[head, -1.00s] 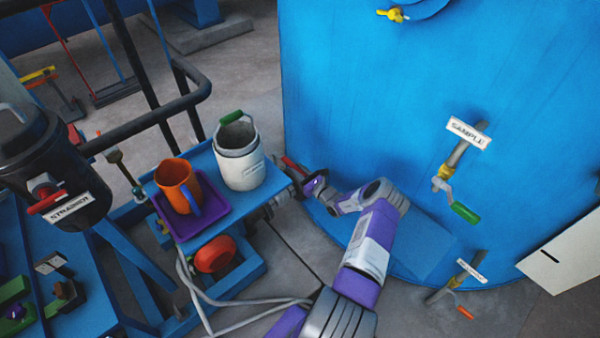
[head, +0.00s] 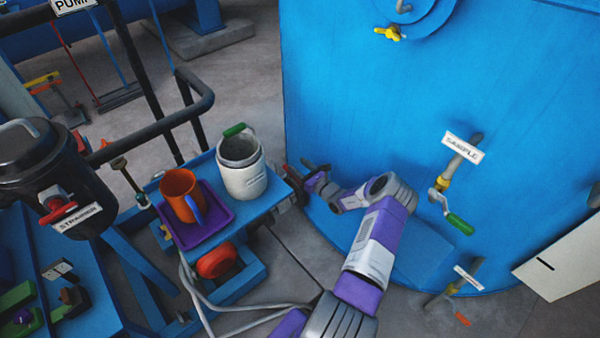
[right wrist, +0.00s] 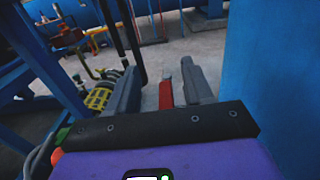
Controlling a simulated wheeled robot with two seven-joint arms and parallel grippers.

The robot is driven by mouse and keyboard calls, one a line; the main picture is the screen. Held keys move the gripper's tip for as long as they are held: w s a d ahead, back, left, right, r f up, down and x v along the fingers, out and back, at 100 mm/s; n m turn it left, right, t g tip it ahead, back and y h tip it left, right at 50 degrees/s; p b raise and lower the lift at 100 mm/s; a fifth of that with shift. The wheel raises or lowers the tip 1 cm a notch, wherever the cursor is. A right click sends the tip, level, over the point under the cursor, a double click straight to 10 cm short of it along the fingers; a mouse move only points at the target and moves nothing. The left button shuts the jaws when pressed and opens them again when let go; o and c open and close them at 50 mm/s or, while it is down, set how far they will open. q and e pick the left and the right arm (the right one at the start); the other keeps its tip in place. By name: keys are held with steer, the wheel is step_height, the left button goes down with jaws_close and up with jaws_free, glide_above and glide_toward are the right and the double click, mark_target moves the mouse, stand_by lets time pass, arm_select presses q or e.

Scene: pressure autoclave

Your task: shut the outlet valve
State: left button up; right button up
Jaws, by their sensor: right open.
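A red lever (right wrist: 165,94), which I take to be the outlet valve's handle, stands between the two grey fingers of my right gripper (right wrist: 163,88) in the right wrist view, closer to the right finger. The jaws are open around it; I cannot tell whether a finger touches it. In the head view my right gripper (head: 308,178) is at the left edge of the blue tank, and a bit of the red lever (head: 289,174) shows beside it. The valve body is mostly hidden behind the gripper and the cart. My left gripper is not in view.
The blue tank (head: 400,120) stands close on the right. A blue cart with a purple tray (head: 216,232), an orange mug (head: 180,194) and a white pot (head: 243,180) is just left of the gripper. The sample valve's green handle (head: 460,223) sticks out from the tank.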

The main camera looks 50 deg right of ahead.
steer(key=shift+r+p, duration=0.35)
steer(key=shift+r, duration=1.2)
